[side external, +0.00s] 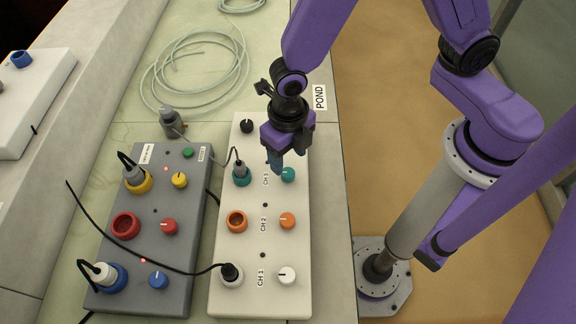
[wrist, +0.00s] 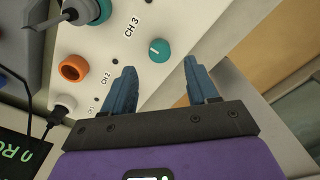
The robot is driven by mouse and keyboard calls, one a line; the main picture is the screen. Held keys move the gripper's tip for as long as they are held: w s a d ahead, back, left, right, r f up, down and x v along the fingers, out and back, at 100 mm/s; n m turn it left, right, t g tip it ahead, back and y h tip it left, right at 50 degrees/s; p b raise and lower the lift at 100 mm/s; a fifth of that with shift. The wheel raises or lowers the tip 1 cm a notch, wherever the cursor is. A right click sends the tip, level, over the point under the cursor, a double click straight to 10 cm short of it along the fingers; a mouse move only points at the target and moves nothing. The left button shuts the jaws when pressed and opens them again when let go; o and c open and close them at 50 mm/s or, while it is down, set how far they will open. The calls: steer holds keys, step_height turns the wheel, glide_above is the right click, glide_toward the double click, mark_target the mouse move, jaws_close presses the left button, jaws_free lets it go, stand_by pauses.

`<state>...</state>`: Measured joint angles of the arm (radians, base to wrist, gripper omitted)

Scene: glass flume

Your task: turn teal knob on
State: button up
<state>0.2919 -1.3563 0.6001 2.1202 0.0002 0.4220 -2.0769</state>
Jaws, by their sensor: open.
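The teal knob (side external: 288,174) sits on the white panel in the CH 3 row, right of a teal socket with a grey plug in it. In the wrist view the teal knob (wrist: 159,50) shows a pale pointer mark and lies beyond the fingertips, roughly between them in the picture. My gripper (side external: 276,165) is above the panel at that row, pointing down. Its blue fingers (wrist: 158,68) are apart with nothing between them. In the side view the fingers overlap the area just left of the knob; I cannot tell whether they touch it.
Coiled tubing (side external: 195,68) lies behind.

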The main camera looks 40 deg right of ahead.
mark_target(288, 172)
steer(key=shift+f, duration=2.65)
steer(key=shift+c, duration=0.3)
steer(key=c, duration=1)
